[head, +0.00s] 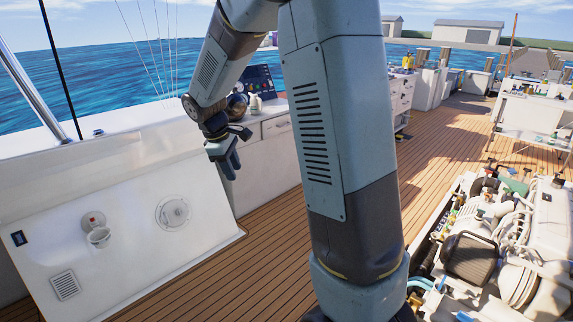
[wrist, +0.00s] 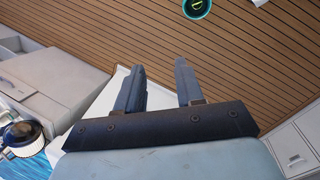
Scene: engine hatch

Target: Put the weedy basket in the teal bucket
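My gripper (head: 224,160) hangs over the deck beside the white side locker in the head view, fingers pointing down. In the wrist view its two fingers (wrist: 160,66) are apart, with nothing between them. A round, dark object with a teal rim (wrist: 197,8), seemingly the teal bucket, stands on the planks at the top edge of the wrist view, partly cut off. A small yellow-green mark shows inside it; I cannot tell what this is. I cannot make out the bucket in the head view. I cannot identify the weedy basket in either view.
The open engine hatch (head: 490,240) at right holds crowded machinery and a dark lidded box (head: 470,258). A white counter (head: 268,150) behind my gripper carries a dark round object (head: 236,107) and a white bottle (head: 255,103). The plank deck (head: 265,260) between is clear.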

